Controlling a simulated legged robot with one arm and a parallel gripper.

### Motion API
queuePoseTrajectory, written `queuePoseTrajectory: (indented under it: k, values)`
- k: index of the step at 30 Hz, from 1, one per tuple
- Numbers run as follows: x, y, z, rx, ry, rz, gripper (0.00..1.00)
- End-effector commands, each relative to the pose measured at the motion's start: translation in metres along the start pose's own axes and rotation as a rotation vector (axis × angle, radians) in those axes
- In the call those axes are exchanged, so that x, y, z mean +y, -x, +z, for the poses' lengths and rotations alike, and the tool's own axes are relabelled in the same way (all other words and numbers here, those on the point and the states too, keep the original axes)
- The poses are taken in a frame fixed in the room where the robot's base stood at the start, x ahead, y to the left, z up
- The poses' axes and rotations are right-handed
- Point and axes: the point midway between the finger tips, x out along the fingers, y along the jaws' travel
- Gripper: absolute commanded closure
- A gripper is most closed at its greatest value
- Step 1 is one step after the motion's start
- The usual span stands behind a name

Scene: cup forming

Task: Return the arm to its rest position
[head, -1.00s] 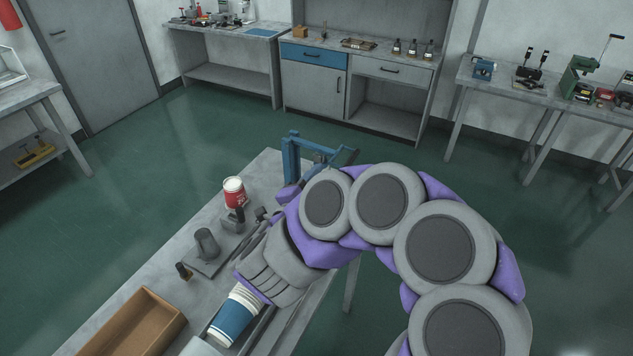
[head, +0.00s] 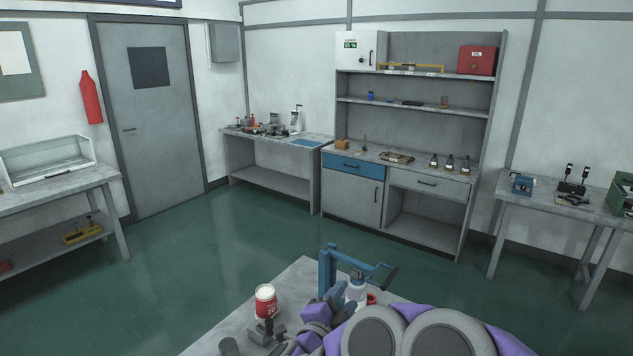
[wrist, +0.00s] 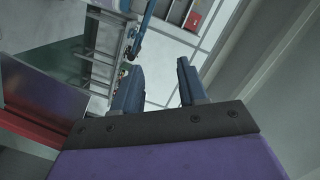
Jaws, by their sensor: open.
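My gripper (wrist: 158,80) shows in the wrist view with its two dark blue fingers apart and nothing between them. My grey and purple arm (head: 405,332) crosses the bottom right of the head view. A red and white cup (head: 265,302) stands upright on the bench. A blue press frame (head: 326,272) stands behind my arm. A pale object (head: 355,290) and something red show beside it, partly hidden.
Green floor (head: 210,265) is clear beyond the bench. A cabinet with a blue drawer (head: 352,168) stands at the back, with a side table (head: 62,186) at left and another with tools (head: 520,200) at right. The wrist view shows a tilted dark red surface (wrist: 45,105).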

Motion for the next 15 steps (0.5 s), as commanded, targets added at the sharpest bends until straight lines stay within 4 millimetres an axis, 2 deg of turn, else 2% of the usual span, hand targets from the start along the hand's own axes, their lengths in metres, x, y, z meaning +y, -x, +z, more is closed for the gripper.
queuePoseTrajectory:
  k: [4, 8, 15]
  values:
    - [-0.027, 0.001, 0.019, -0.197, -0.015, -0.038, 0.58]
    - [-0.047, 0.012, 0.036, -0.383, 0.014, -0.081, 0.58]
    - [-0.066, 0.053, 0.056, -0.704, 0.151, -0.163, 0.58]
